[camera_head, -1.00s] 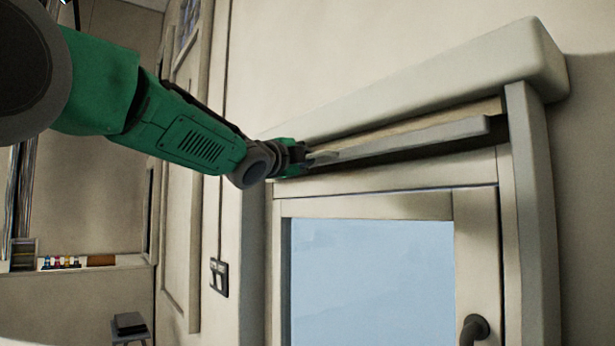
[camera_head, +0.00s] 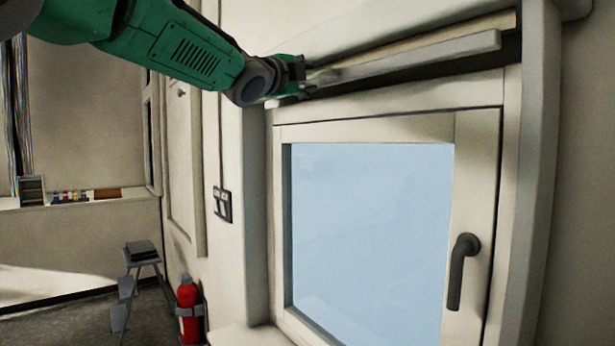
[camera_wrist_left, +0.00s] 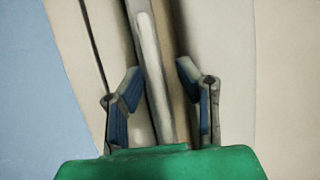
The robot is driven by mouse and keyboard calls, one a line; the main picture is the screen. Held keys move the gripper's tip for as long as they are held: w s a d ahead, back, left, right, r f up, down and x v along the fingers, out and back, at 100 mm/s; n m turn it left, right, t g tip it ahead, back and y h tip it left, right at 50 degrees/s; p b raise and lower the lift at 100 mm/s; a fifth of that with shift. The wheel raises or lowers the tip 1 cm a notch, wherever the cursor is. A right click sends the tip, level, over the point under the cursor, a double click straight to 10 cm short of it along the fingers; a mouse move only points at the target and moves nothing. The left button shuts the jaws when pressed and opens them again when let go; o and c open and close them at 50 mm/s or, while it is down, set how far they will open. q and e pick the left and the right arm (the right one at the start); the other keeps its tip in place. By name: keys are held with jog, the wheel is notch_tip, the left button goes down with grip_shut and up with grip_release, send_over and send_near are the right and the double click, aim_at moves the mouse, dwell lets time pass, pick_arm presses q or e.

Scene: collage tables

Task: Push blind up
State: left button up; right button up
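My left gripper (camera_head: 308,78) is at the left end of this bar. In the left wrist view, the bar (camera_wrist_left: 160,85) runs between the two blue-padded fingers of my left gripper (camera_wrist_left: 158,74). The fingers stand apart, with a gap visible on each side of the bar. My right gripper is out of view.
The window frame (camera_head: 390,129) has a dark handle (camera_head: 461,272) at its right. The wall recess closes in on both sides. A red fire extinguisher (camera_head: 188,308) and a step stool (camera_head: 141,252) stand at lower left. A switch (camera_head: 222,204) is on the wall.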

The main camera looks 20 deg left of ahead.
pick_arm(q)
notch_tip(320, 180, down, 33)
jog(key=b, duration=0.8)
jog(key=shift+r, duration=0.15)
